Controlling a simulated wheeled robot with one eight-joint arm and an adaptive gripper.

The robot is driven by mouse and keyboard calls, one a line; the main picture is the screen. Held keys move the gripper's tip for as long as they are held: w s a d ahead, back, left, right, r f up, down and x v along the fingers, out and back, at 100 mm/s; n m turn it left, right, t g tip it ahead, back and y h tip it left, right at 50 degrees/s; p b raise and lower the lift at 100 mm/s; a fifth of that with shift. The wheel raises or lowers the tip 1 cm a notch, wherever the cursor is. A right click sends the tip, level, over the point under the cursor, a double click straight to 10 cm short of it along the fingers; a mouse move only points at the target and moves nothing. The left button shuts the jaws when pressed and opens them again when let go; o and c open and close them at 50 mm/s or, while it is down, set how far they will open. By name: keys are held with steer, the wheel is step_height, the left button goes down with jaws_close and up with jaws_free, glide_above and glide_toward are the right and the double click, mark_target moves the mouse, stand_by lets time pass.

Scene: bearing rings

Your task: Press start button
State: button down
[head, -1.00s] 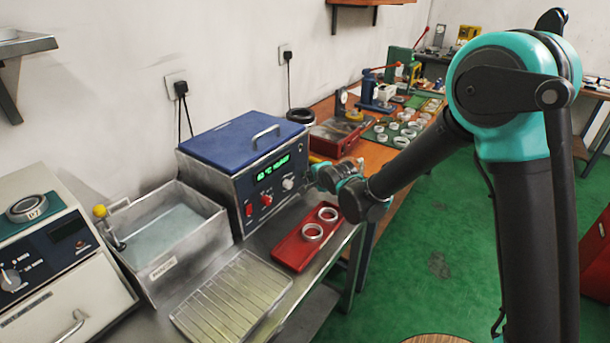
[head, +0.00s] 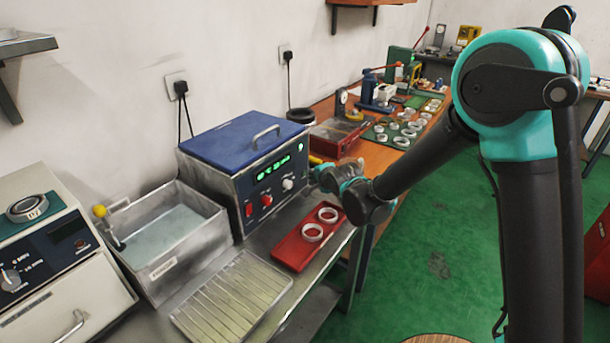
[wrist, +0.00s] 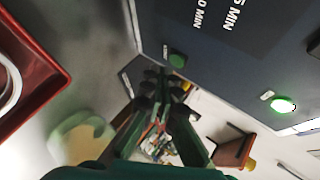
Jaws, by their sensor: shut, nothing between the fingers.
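The cleaning machine (head: 215,165) has a blue lid and a dark front panel with a lit green display (head: 280,168), red controls and a pale knob. My gripper (head: 318,172) is just right of this panel, its tips small in the head view. In the wrist view my shut, empty gripper (wrist: 160,78) points along the panel (wrist: 225,60). A dark green button (wrist: 177,60) is close to the fingertips; I cannot tell whether they touch. A brightly lit green button or lamp (wrist: 283,105) is farther right. I cannot read which label says start.
A red tray (head: 285,252) with two metal rings lies in front of the machine; its edge shows in the wrist view (wrist: 62,80). A water basin (head: 165,262) and wire rack (head: 225,305) are to the left. The orange bench behind holds several rings and tools.

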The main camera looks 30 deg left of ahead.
steer(key=shift+s+d, duration=0.15)
steer(key=shift+d, duration=1.3)
steer(key=shift+s+d, duration=0.15)
steer(key=shift+d, duration=1.3)
